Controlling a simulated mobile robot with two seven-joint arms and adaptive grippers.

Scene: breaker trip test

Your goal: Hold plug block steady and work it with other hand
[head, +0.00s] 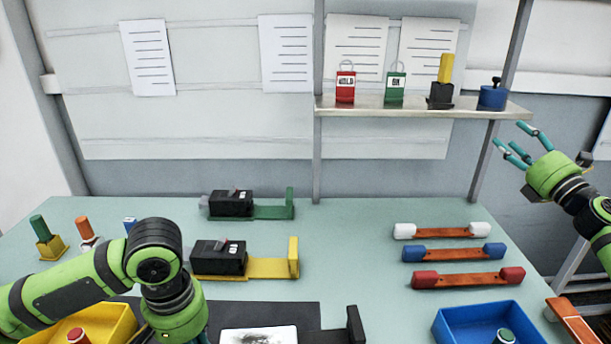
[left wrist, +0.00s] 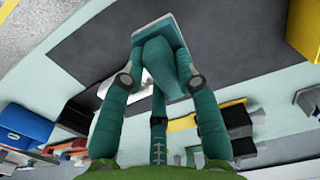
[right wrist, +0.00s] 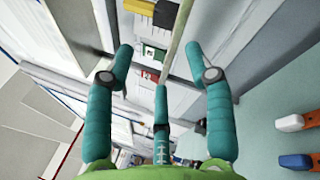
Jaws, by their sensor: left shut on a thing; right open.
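My left gripper (left wrist: 160,72) is shut on a teal-grey block (left wrist: 152,30) with a flat, plate-like end, over the dark mat. Its fingers cover much of it, and I cannot tell surely that it is the plug block. In the head view my left forearm and wrist hide that gripper's fingers. A white-topped unit (head: 258,335) lies just right of the left wrist at the bottom edge, partly cut off, with a black upright bracket (head: 354,325) beside it. My right gripper (head: 514,143) is open and empty, raised at the right near the shelf end, far from the left one.
Black breakers sit on a yellow base (head: 271,267) and a green base (head: 270,212). White, blue (head: 455,253) and red-ended bars lie at right. A yellow tray (head: 112,322) and a blue tray (head: 450,315) flank the dark mat (head: 305,313). The shelf (head: 420,112) holds tags and small devices.

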